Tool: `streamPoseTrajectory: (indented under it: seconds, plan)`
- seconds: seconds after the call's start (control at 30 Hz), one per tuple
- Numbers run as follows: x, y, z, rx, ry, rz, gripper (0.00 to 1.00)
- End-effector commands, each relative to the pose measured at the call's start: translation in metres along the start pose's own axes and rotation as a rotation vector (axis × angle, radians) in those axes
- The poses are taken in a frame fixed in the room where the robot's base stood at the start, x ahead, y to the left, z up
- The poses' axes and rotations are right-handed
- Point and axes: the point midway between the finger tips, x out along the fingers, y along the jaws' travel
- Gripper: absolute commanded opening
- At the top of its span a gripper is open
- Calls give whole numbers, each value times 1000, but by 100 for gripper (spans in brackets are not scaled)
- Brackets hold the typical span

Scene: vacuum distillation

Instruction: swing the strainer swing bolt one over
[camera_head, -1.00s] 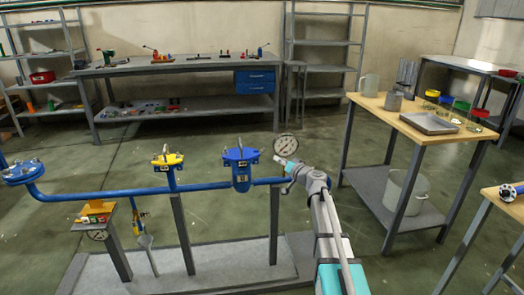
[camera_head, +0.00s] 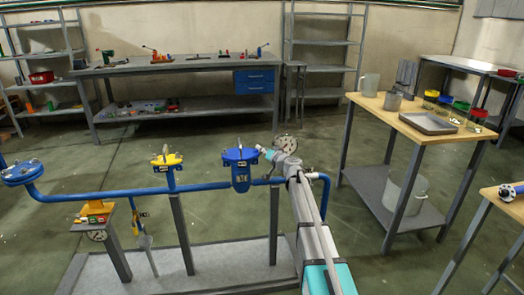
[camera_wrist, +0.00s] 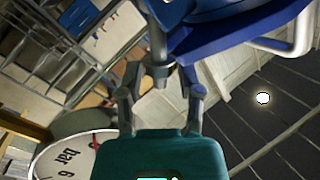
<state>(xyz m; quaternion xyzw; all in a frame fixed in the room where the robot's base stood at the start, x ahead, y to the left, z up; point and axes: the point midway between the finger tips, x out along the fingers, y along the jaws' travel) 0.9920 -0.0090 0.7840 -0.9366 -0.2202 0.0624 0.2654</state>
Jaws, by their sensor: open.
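The blue strainer (camera_head: 240,172) stands upright on the blue pipe in the head view, its wider lid on top. In the wrist view its blue lid and body (camera_wrist: 235,30) fill the top right. A grey swing bolt (camera_wrist: 158,45) hangs beside the lid's edge, with a thicker grey end. My gripper (camera_wrist: 162,84) is open, its two fingers on either side of that lower end; contact cannot be told. In the head view my gripper (camera_head: 266,153) is at the right side of the strainer lid, small and partly hidden by my wrist.
A pressure gauge (camera_head: 286,142) stands just behind my wrist; its dial (camera_wrist: 75,158) also shows close to my gripper in the wrist view. A wooden-topped table (camera_head: 412,118) stands to the right.

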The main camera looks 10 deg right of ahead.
Motion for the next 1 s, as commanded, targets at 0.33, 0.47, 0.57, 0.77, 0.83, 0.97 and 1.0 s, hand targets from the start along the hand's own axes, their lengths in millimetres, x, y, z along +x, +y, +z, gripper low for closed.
streamPoseTrajectory:
  seconds: [0.33,0.47,0.57,0.77,0.83,0.97,1.0]
  plan:
    - [0,-1,0,0,0,0,34]
    - [1,-1,0,0,0,-1,10]
    - [1,-1,0,0,-1,-1,0]
    - [1,-1,1,3,1,-2,0]
    - [1,0,1,9,3,-3,0]
    - [0,2,2,31,13,-10,0]
    - [0,3,3,42,17,-12,0]
